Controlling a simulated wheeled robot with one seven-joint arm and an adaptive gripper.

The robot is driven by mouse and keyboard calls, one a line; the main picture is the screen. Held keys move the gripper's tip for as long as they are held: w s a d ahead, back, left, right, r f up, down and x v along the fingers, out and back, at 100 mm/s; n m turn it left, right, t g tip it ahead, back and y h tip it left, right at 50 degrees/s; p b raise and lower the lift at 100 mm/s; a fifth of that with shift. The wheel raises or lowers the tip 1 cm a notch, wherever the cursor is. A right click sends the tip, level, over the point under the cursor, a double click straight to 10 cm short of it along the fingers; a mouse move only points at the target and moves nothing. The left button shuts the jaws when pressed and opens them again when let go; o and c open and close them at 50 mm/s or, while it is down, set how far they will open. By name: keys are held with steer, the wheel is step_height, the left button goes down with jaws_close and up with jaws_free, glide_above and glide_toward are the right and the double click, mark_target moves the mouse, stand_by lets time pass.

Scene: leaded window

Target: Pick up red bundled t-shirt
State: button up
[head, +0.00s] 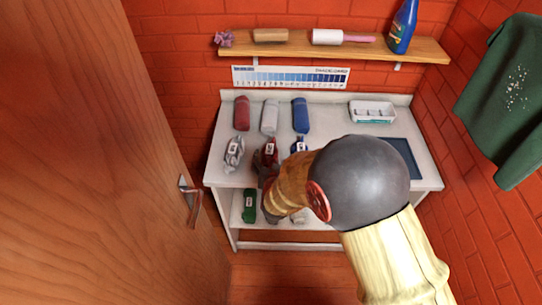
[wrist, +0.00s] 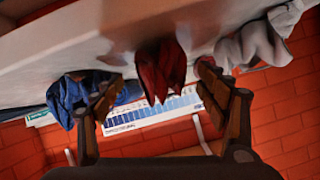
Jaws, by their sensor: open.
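The red bundled t-shirt (head: 267,150) lies near the front edge of the white table, with a small white label on it. Its lower part is hidden behind my gripper (head: 268,181) in the head view. In the wrist view the red bundle (wrist: 162,70) hangs at the table edge, in the gap between the two fingers of my gripper (wrist: 158,88). The fingers are apart, one on each side of the bundle and beyond it no contact shows. Whether the bundle is deep between the fingertips I cannot tell.
Behind are red (head: 242,113), grey (head: 270,117) and blue (head: 300,115) rolls. A wooden door (head: 90,160) is at left.

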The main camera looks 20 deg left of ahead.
steer(key=shift+x, duration=1.5)
steer(key=c, duration=0.3)
steer(key=shift+s, duration=0.1)
steer(key=c, duration=1.1)
steer(key=shift+c, duration=0.2)
